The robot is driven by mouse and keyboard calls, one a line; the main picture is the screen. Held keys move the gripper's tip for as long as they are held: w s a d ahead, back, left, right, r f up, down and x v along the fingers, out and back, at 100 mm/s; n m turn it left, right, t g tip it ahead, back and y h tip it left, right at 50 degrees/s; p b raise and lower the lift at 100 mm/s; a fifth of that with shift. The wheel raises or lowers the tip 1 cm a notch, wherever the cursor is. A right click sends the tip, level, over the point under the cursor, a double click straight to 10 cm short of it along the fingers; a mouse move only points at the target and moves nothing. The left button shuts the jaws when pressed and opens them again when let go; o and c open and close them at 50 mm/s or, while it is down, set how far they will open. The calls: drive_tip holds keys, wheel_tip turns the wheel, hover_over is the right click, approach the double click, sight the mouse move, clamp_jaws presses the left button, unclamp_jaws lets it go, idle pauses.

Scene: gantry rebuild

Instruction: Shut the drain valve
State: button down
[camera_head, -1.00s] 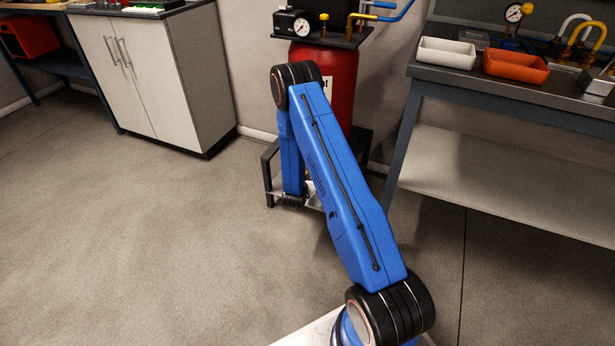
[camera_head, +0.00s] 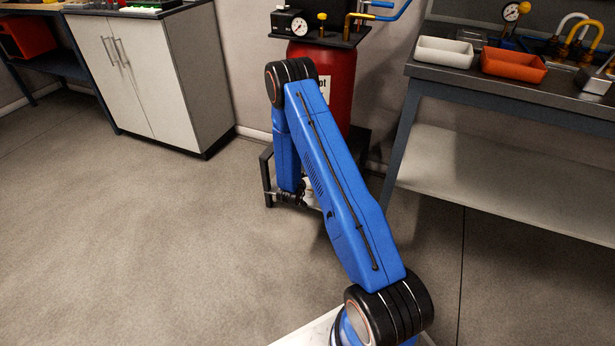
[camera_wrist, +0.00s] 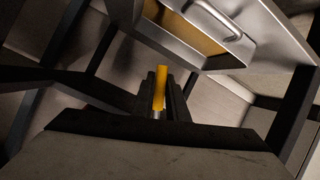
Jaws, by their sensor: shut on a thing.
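In the wrist view, a yellow lever (camera_wrist: 159,88), which looks like the drain valve's handle, stands between the two dark fingers of my gripper (camera_wrist: 160,100). The fingers are shut on it. The valve body is hidden behind the gripper. In the head view, my blue arm reaches down to a low dark stand (camera_head: 267,175) under a red tank (camera_head: 340,80). My gripper (camera_head: 290,197) is small and partly hidden there, beside the stand's front. The drain valve cannot be made out in the head view.
A metal tray or box with a handle (camera_wrist: 222,30) is close above the fingers in the wrist view. Dark frame bars surround them. A bench (camera_head: 500,90) with a white bin (camera_head: 445,52) and an orange bin (camera_head: 514,66) stands right. A white cabinet (camera_head: 140,75) stands left. The floor is clear.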

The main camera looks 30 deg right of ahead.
drive_tip(key=shift+s+d+r+n+g+h, duration=0.25)
drive_tip(key=shift+s+n+g+h, duration=0.15)
drive_tip(key=shift+n, duration=0.2)
drive_tip(key=shift+s+d+r+n+g+h, duration=0.3)
drive_tip(key=shift+n+g, duration=0.1)
drive_tip(key=shift+n, duration=0.2)
drive_tip(key=shift+s+d+r+n+g+h, duration=0.25)
drive_tip(key=shift+r+n+g+h, duration=0.2)
drive_tip(key=shift+r+n+h, duration=0.55)
drive_tip(key=shift+s+d+r+n+g+h, duration=0.15)
drive_tip(key=shift+s+r+n+g+h, duration=0.3)
drive_tip(key=shift+n, duration=0.95)
drive_tip(key=shift+s+d+r+n+g+h, duration=0.2)
drive_tip(key=shift+r+n+g+h, duration=0.4)
drive_tip(key=shift+r+n, duration=0.45)
drive_tip(key=shift+w+f, duration=0.1)
drive_tip(key=shift+f, duration=0.05)
drive_tip(key=c, duration=1.7)
unclamp_jaws()
drive_tip(key=shift+c, duration=0.2)
drive_tip(key=v, duration=1.7)
drive_tip(key=shift+a, duration=0.25)
